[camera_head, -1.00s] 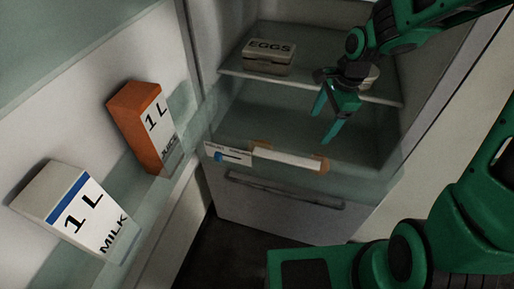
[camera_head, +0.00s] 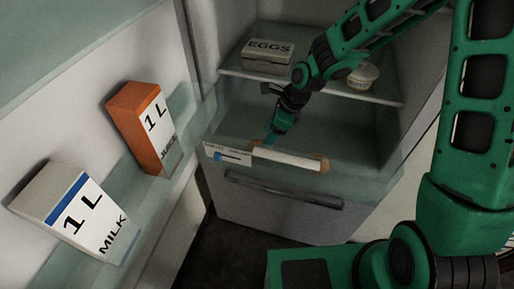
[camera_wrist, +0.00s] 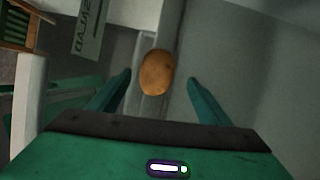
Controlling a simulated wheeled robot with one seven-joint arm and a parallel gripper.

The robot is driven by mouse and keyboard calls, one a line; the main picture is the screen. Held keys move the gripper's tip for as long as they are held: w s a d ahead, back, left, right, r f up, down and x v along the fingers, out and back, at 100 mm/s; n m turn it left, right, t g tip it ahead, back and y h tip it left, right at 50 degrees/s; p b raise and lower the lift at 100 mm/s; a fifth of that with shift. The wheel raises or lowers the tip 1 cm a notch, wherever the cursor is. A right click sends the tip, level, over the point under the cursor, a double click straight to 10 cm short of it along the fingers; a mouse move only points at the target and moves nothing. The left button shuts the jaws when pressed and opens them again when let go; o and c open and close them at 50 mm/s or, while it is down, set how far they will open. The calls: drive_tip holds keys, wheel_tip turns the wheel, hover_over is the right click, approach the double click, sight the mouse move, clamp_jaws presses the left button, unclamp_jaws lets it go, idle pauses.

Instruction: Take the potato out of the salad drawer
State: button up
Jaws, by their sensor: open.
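The potato (camera_wrist: 157,73) is brown and oval. In the wrist view it shows ahead of my gripper, framed between the two green fingers, which are apart and do not visibly grip it. My gripper (camera_head: 271,141) points down just behind the front strip of the salad drawer (camera_head: 216,152), near the left end of its pale bar. A grey panel with SALAD lettering (camera_wrist: 91,25) shows at the upper left of the wrist view.
A shelf above the drawer (camera_head: 318,84) holds an egg box (camera_head: 267,56) and a small white tub (camera_head: 362,75); my arm passes in front of it. An orange juice carton (camera_head: 142,125) and a milk carton (camera_head: 75,215) stand in the door at left.

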drive_tip(key=shift+x, duration=2.6)
drive_tip(key=shift+s+d, duration=0.1)
drive_tip(key=shift+s, duration=0.05)
drive_tip(key=shift+c, duration=0.4)
drive_tip(key=c, duration=1.1)
drive_tip(key=shift+c, duration=0.2)
drive_tip(key=shift+r, duration=0.1)
